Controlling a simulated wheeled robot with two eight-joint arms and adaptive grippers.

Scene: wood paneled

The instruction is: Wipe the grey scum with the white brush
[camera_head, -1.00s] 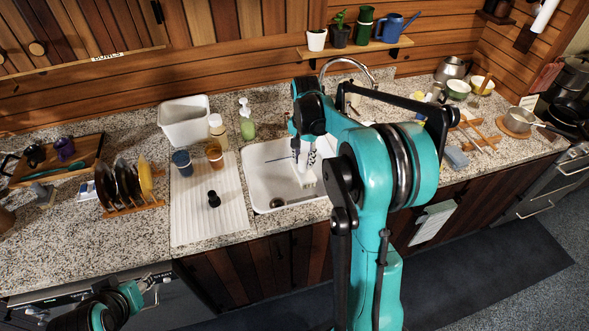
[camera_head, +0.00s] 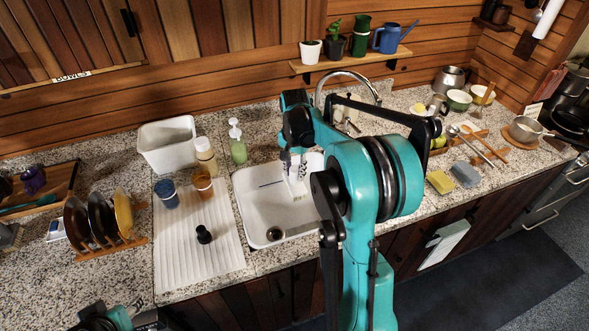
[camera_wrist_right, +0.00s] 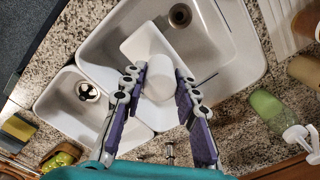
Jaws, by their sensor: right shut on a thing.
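My right gripper (camera_head: 292,160) is over the sink basin (camera_head: 243,205). In the right wrist view, the right gripper (camera_wrist_right: 160,77) has its purple-padded fingers on both sides of the white brush (camera_wrist_right: 148,42) and is shut on it. The brush is inside the basin outline there; whether it touches the basin floor is unclear. A thin dark streak (camera_wrist_right: 208,78) shows on the white basin; it is also in the head view (camera_head: 270,184). I cannot make out a clear patch of grey scum.
Left of the sink is a ribbed white drainboard (camera_head: 222,255) with cups and a black stopper (camera_head: 203,234). A green soap bottle (camera_head: 238,150) and the faucet (camera_head: 345,76) stand behind the basin. A yellow sponge (camera_head: 440,182) and blue-grey sponge (camera_head: 465,174) lie to the right.

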